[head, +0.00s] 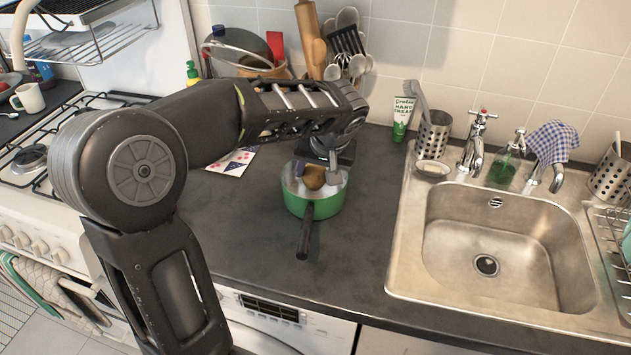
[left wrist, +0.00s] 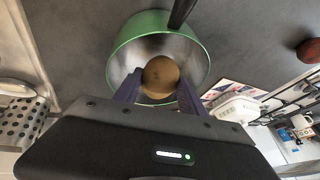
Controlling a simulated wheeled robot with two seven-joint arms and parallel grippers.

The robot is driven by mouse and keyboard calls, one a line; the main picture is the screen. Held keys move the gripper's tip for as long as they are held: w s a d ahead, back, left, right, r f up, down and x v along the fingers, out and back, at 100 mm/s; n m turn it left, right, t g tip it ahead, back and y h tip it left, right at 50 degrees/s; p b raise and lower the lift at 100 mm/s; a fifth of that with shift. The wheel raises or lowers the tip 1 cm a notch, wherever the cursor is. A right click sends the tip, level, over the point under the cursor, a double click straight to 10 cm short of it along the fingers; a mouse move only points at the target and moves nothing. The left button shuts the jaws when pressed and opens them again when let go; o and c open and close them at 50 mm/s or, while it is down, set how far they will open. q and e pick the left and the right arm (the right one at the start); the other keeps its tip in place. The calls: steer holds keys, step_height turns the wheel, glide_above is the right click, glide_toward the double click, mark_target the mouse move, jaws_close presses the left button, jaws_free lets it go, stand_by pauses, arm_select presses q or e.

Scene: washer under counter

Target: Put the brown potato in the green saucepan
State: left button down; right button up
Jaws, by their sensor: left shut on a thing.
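The brown potato (head: 314,177) is between the fingers of my left gripper (head: 318,180), which is shut on it, over the open top of the green saucepan. In the left wrist view the potato (left wrist: 160,77) sits between the two fingertips, with the pan's shiny inside behind it. The green saucepan (head: 322,208) stands upright on the dark counter, its black handle pointing toward me. Its green rim (left wrist: 120,52) also shows in the left wrist view. I cannot tell whether the potato touches the pan's bottom. My right gripper is not in view.
A steel sink (head: 505,240) with taps lies to the right. A green hand cream tube (head: 403,118) and a utensil holder (head: 433,135) stand behind. A gas stove (head: 40,160) is at left. The counter (head: 250,250) in front of the pan is clear.

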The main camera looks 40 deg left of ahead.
mark_target(316, 184)
arm_select(q)
step_height(316, 184, down, 4)
steer(key=shift+r, duration=0.15)
stand_by(0.4)
steer(key=c, duration=1.1)
jaws_free()
steer(key=shift+f, duration=0.2)
steer(key=shift+o, duration=0.8)
steer(key=shift+r, duration=0.15)
